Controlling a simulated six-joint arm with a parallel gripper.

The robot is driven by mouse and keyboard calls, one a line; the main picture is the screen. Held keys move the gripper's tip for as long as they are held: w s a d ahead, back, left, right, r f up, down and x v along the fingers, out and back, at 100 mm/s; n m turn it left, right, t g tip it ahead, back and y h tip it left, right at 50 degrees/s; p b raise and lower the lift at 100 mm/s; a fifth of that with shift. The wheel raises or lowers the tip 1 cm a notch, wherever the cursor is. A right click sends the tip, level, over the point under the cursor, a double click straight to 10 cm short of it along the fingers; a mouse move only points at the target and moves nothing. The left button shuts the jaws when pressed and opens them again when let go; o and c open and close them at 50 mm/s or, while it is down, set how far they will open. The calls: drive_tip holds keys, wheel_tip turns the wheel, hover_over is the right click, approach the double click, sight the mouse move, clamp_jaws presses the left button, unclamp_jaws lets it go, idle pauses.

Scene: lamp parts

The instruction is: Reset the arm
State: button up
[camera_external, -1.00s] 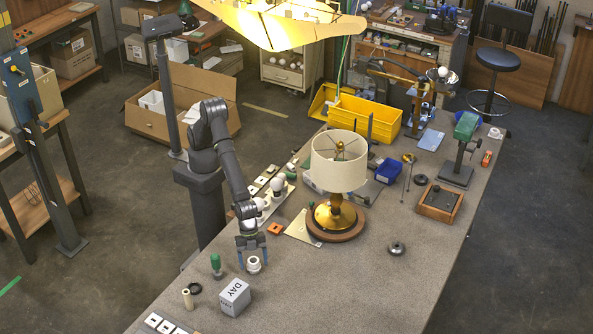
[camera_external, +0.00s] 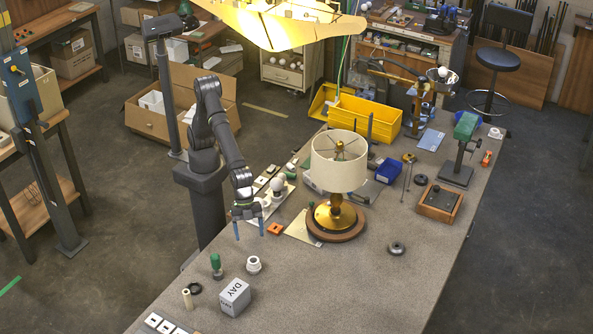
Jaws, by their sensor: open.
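My gripper (camera_external: 249,229) is open and empty, pointing down above the near left part of the table. Its two blue fingers are spread apart. A small white round part (camera_external: 253,264) stands on the table below it, apart from the fingers. The lamp (camera_external: 339,165) stands upright to the right of my gripper, with a cream shade on a brass stem and a round wooden base (camera_external: 335,231). A white bulb (camera_external: 277,184) stands on a pale strip behind my gripper. The arm partly hides the strip.
An orange square (camera_external: 275,229) lies right of my gripper. A wooden box (camera_external: 439,203) and a dark ring (camera_external: 397,248) are farther right. The near right table is clear.

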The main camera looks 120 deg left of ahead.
sight(253, 259)
idle(0.3)
drive_tip(key=x, duration=1.1)
drive_tip(key=shift+f, duration=0.3)
drive_tip(key=shift+w+d, duration=0.15)
drive_tip(key=shift+r, duration=1.5)
